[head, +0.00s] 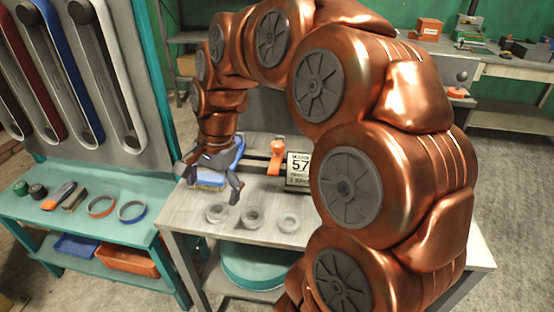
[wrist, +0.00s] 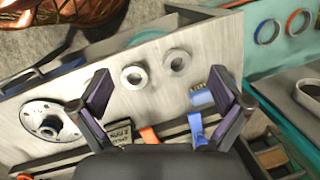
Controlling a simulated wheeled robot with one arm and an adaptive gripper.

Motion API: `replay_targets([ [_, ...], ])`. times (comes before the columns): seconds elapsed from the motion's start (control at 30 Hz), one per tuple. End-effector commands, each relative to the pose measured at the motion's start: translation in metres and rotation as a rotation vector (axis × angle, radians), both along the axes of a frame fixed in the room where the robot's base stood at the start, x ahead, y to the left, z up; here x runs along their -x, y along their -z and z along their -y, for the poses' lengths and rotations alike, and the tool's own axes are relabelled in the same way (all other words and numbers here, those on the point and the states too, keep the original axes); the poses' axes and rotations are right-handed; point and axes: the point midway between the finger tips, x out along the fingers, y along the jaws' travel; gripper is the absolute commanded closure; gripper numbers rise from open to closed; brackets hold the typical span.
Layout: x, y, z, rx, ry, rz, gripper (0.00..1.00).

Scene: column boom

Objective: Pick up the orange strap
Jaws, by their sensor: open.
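An orange strap-like piece (head: 277,147) sits by the dark rail at the back of the grey worktable. It also shows in the wrist view (wrist: 149,135), low and left of centre, partly hidden by my gripper body. An orange ring band (head: 101,206) lies on the teal bench at left, and it shows in the wrist view (wrist: 298,22) at top right. I cannot tell which is the strap. My gripper (head: 213,180) is open and empty above the worktable, left of the strap-like piece. In the wrist view my gripper (wrist: 160,76) has its fingers spread wide, with no strap between them.
A blue strap-like piece (wrist: 196,130) is by the rail. Several grey rings, one of them here (head: 253,216), stand on the worktable (head: 190,228). A sign (head: 298,170) stands right of the orange piece. A blue ring (head: 131,211) lies on the teal bench.

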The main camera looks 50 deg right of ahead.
Motion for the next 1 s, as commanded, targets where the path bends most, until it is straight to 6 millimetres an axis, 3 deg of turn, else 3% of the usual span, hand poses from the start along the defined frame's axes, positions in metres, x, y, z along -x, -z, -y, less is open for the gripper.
replay_targets([
  [0.1, -0.037, 0.003, 0.047, -0.054, 0.304, 0.009, 0.00],
  [0.17, -0.052, 0.004, 0.073, -0.083, 0.461, 0.012, 0.00],
  [0.3, -0.078, 0.010, 0.143, -0.155, 0.834, 0.015, 0.00],
  [0.5, -0.088, 0.024, 0.242, -0.255, 1.316, 0.014, 0.00],
  [0.6, -0.084, 0.032, 0.279, -0.292, 1.489, 0.009, 0.00],
  [0.7, -0.081, 0.035, 0.302, -0.316, 1.600, 0.012, 0.00],
  [0.8, -0.079, 0.039, 0.314, -0.328, 1.657, 0.010, 0.00],
  [1.0, -0.084, 0.055, 0.313, -0.332, 1.668, 0.003, 0.00],
])
